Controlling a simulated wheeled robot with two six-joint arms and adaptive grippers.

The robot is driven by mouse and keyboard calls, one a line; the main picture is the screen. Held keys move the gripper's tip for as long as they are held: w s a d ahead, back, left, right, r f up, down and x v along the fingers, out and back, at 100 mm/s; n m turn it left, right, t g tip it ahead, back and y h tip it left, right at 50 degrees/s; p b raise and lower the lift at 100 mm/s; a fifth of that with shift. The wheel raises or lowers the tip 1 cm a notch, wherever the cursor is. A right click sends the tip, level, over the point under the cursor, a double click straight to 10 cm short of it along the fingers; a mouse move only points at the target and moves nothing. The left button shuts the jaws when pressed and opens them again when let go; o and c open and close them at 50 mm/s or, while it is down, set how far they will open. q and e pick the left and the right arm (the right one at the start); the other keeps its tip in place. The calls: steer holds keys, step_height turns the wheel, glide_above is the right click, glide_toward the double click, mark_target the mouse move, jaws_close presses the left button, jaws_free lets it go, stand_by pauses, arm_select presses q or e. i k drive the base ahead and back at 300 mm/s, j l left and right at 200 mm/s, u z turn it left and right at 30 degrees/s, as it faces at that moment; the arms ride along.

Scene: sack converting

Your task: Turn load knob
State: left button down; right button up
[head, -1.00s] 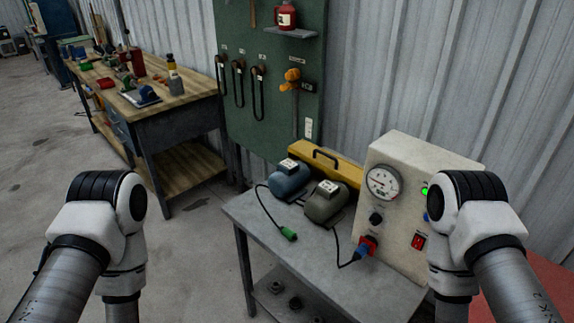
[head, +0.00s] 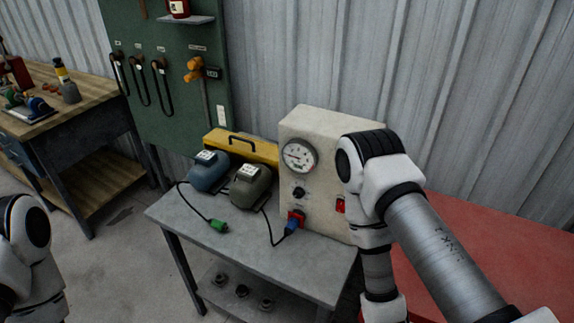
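The load knob appears to be the small black knob (head: 299,193) on the front of the beige test box (head: 322,125), below the round gauge (head: 299,156). Its pointer setting is too small to read. My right arm stands in front of the box's right side and hides part of its panel. My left arm is at the lower left edge, away from the box. Neither gripper's fingers show in the head view.
The box stands on a grey metal table (head: 260,248). A blue motor (head: 209,171) and a dark olive motor (head: 251,186) sit left of it, before a yellow case (head: 262,149). A green plug (head: 219,226) lies loose; a blue plug (head: 291,226) is at the red socket. A red surface (head: 470,235) lies right.

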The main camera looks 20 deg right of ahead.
mark_target(299, 193)
steer(key=i+j+z, duration=0.2)
steer(key=j, duration=0.25)
steer(key=i+j+z, duration=0.2)
steer(key=j, duration=0.3)
steer(key=i+j+z, duration=0.1)
steer(key=j+z, duration=0.15)
steer(key=j, duration=0.3)
steer(key=i+j+z, duration=0.2)
steer(key=j, duration=0.3)
steer(key=j+z, duration=0.2)
steer(key=j, duration=0.35)
